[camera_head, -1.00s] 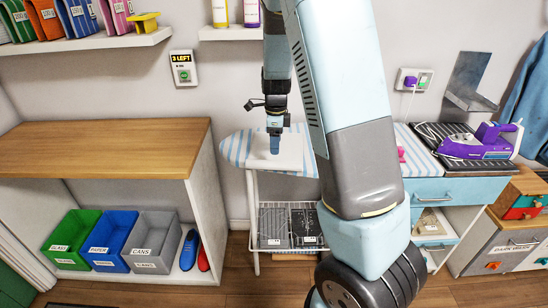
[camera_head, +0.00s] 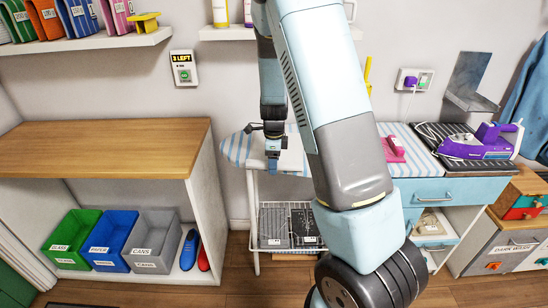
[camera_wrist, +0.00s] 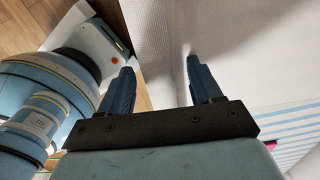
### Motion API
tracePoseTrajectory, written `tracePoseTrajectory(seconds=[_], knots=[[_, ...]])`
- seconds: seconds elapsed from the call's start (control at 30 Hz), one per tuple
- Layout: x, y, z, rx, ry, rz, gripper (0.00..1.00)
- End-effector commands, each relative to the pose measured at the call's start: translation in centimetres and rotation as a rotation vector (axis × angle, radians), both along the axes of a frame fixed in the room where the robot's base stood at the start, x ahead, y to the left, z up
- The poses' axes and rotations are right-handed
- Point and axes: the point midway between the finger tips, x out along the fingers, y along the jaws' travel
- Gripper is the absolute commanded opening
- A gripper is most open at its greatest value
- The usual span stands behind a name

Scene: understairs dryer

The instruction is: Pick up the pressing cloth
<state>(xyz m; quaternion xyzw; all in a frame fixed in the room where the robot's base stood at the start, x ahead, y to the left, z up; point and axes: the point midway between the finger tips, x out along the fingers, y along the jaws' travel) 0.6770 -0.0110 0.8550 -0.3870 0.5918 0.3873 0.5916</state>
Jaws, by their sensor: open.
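The pressing cloth appears to be the plain white cloth (camera_head: 292,158) on the blue-and-white striped ironing board (camera_head: 233,148). My arm hides the board's right part. My gripper (camera_head: 273,168) is open, fingers pointing down at the left part of the cloth near the board's front edge. In the wrist view, the two dark fingers (camera_wrist: 155,85) are spread with nothing held between them. White cloth (camera_wrist: 260,50) fills much of that view beyond them, with a shadow beside the right fingertip. I cannot tell whether the fingertips touch it.
A wire rack with dark boxes (camera_head: 274,226) sits under the ironing board. A wooden-topped cabinet (camera_head: 110,148) with sorting bins stands at left. At right, a pink object (camera_head: 394,150) and a purple iron (camera_head: 482,141) sit on the counter.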

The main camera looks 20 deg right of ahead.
Motion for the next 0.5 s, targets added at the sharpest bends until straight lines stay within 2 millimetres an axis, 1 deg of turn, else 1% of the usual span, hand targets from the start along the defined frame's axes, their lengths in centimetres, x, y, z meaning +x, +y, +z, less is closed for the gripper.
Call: tracePoseTrajectory(seconds=[0.07, 0.5], knots=[[0.01, -0.01, 0.02, 0.0, 0.0, 0.0, 0.63], [0.01, -0.06, 0.04, 0.0, 0.0, -0.001, 0.21]])
